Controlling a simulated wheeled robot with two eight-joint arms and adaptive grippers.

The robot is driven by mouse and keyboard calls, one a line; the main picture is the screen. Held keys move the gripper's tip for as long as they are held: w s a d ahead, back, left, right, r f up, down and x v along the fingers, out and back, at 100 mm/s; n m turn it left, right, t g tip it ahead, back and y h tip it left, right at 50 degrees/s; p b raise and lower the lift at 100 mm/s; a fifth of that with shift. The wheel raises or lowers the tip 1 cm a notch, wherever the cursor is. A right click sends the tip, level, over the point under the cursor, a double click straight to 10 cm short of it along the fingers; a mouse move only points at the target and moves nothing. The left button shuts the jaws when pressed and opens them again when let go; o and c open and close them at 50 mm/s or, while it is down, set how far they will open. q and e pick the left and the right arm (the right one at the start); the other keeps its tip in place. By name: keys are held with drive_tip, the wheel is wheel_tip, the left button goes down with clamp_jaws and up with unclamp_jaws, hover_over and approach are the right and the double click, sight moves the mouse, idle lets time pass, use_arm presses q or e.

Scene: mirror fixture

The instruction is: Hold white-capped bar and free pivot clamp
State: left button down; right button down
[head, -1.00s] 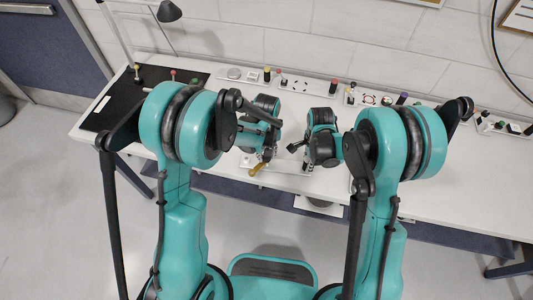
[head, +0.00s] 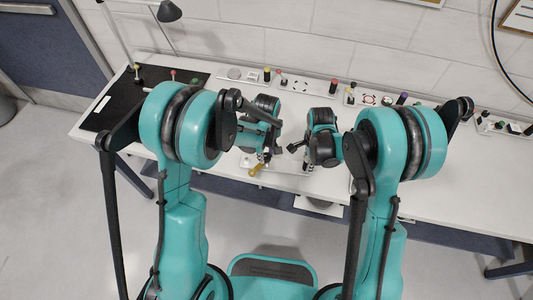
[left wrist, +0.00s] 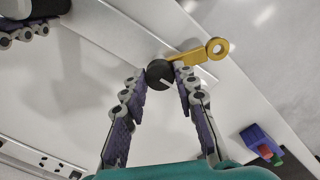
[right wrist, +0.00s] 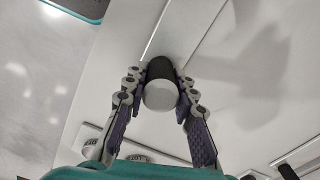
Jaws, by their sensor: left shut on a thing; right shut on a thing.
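The white-capped bar (right wrist: 160,92) shows in the right wrist view as a black upright cylinder with a pale cap towards the camera. My right gripper (right wrist: 160,88) has a finger on each side and is shut on it. In the left wrist view a round black knob with a white line (left wrist: 159,76), apparently the pivot clamp, sits between the fingers of my left gripper (left wrist: 160,78), which is shut on it. A yellow lever with a ringed end (left wrist: 190,56) reaches right from the knob. The lever also shows in the head view (head: 258,168). Both grippers partly hide the fixture there.
The white table (head: 440,185) has free room to the right. Panels with coloured knobs (head: 370,98) line its back edge. A black mat (head: 135,98) and a lamp (head: 169,12) are at the left. My two grippers are close together.

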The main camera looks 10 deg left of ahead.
sight(267, 156)
use_arm(q)
drive_tip(key=c, duration=1.2)
unclamp_jaws()
drive_tip(key=shift+o, duration=0.2)
wheel_tip(267, 156, up, 12)
